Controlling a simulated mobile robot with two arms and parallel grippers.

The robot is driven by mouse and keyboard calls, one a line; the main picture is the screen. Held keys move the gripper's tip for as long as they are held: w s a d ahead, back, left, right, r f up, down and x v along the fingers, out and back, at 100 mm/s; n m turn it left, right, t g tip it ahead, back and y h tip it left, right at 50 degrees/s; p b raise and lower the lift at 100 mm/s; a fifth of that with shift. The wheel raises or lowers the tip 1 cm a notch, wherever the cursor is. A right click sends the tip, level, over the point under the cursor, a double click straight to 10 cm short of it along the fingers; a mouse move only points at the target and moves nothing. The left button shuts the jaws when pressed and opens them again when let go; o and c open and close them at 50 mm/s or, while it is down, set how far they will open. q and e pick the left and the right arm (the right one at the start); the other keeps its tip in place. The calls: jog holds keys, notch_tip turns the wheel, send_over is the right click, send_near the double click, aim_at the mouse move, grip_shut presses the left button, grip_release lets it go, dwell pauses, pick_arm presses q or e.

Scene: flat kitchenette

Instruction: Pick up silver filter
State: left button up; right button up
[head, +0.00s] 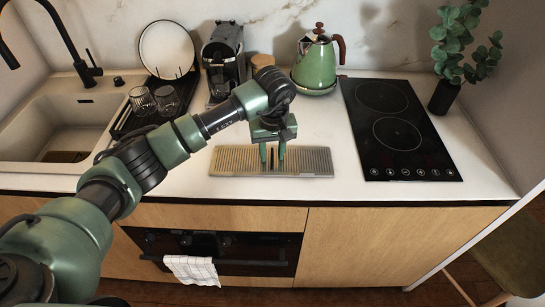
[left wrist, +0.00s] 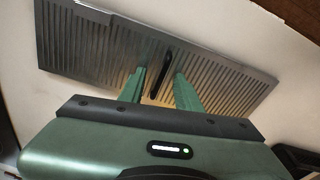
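The silver filter (head: 311,161) is a flat ribbed metal panel with a dark slot-like handle in its middle. It lies on the white counter near the front edge. It also shows in the left wrist view (left wrist: 84,42), where it fills the upper part. My left gripper (head: 272,163) points down over the middle of the filter. In the left wrist view its two green fingers (left wrist: 156,88) are apart, with the dark handle between and just beyond them. I cannot tell whether the fingertips touch the filter. My right gripper is not in view.
A black cooktop (head: 394,130) lies right of the filter. A green kettle (head: 317,63), a coffee machine (head: 223,62) and a rack with glasses (head: 126,121) stand behind and left. A sink (head: 52,125) is at far left. The counter between filter and cooktop is clear.

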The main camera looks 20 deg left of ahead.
pick_arm(q)
grip_shut()
dwell(1.4)
